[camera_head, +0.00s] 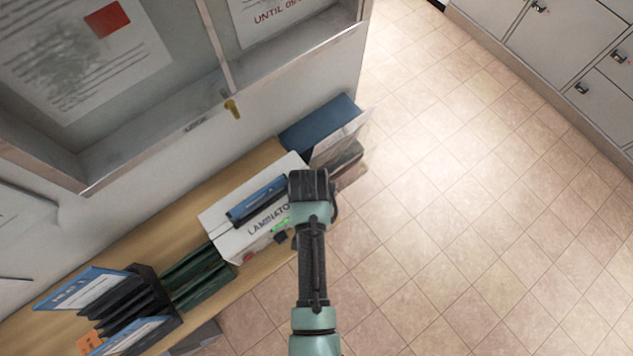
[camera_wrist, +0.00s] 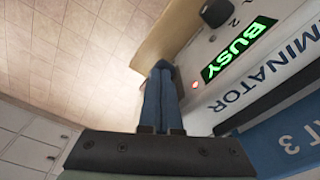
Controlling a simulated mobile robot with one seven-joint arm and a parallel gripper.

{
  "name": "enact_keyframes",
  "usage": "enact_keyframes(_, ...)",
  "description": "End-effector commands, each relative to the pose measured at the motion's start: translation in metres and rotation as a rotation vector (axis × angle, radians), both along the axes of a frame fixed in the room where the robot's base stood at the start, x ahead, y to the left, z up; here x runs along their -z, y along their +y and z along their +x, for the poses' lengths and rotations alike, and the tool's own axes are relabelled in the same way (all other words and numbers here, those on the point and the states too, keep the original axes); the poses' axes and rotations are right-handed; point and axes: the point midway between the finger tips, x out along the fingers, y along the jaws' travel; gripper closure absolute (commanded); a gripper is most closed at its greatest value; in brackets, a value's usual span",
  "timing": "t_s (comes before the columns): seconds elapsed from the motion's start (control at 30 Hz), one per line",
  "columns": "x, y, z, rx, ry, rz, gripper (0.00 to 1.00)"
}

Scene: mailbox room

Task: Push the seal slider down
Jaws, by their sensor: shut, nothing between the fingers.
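My gripper (camera_wrist: 160,68) is shut and empty in the wrist view, its two blue fingers side by side. Their tips are beside the front of a white laminator (camera_wrist: 228,85), close to a small lit red light (camera_wrist: 195,85); I cannot tell whether they touch. The laminator shows a green "BUSY" display (camera_wrist: 238,50) and a black knob (camera_wrist: 215,12) with numerals near it. In the head view the laminator (camera_head: 228,238) stands on a wooden shelf, and my wrist covers its right end and my fingertips. I cannot make out a seal slider in either view.
A blue item (camera_head: 258,200) lies on the laminator. Dark green upright files (camera_head: 200,275) and black trays (camera_head: 130,305) stand left of it on the wooden shelf (camera_head: 262,160). A blue binder (camera_head: 320,122) is behind. A glass notice case (camera_head: 200,135) hangs above. Tiled floor (camera_head: 480,220) is clear at right.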

Motion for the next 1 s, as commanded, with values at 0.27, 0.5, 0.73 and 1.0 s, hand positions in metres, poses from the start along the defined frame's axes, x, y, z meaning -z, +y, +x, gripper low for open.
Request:
enact_keyframes(0.27, -0.004, 0.002, -0.004, 0.0, 0.001, 0.0, 1.0)
enact_keyframes(0.5, -0.014, 0.012, -0.027, -0.001, 0.001, -0.001, 1.0)
enact_keyframes(0.73, -0.01, 0.012, -0.027, 0.0, -0.001, 0.0, 1.0)
enact_keyframes(1.0, -0.024, 0.013, -0.028, 0.0, -0.003, 0.0, 1.0)
